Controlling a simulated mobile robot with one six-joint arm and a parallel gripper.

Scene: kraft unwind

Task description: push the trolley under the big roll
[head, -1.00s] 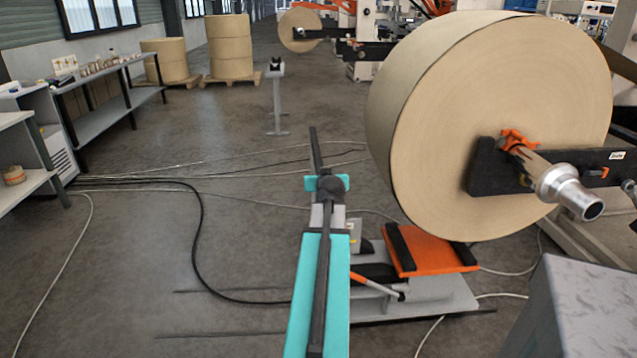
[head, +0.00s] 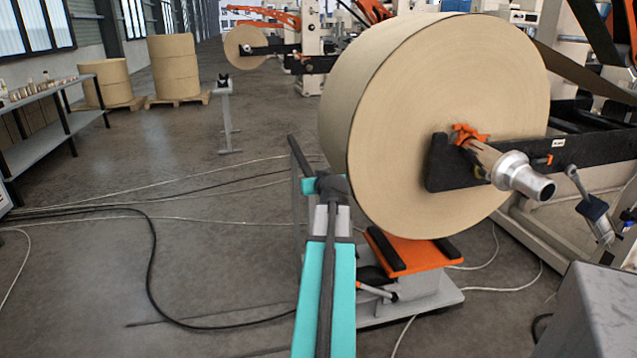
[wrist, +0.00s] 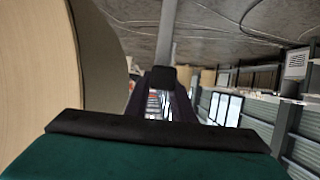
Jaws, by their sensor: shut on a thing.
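The trolley has an orange top plate (head: 425,254) with black pads, a grey base (head: 420,303) and an upright handle with a dark bar (head: 299,157). The big roll (head: 450,120) is a tan paper roll held on a spindle above it. In the head view the orange plate lies below the roll's lower edge, partly overlapped by it; I cannot tell the exact gap. My gripper (head: 326,186) is shut on the trolley's handle, left of the roll. In the wrist view the gripper (wrist: 162,80) is at the handle bar (wrist: 168,35), with the roll (wrist: 35,70) close at left.
Black and white cables (head: 150,240) cross the floor at left. A grey stand (head: 226,115) and stacked rolls (head: 176,65) are further back. A grey cabinet (head: 590,310) stands at front right.

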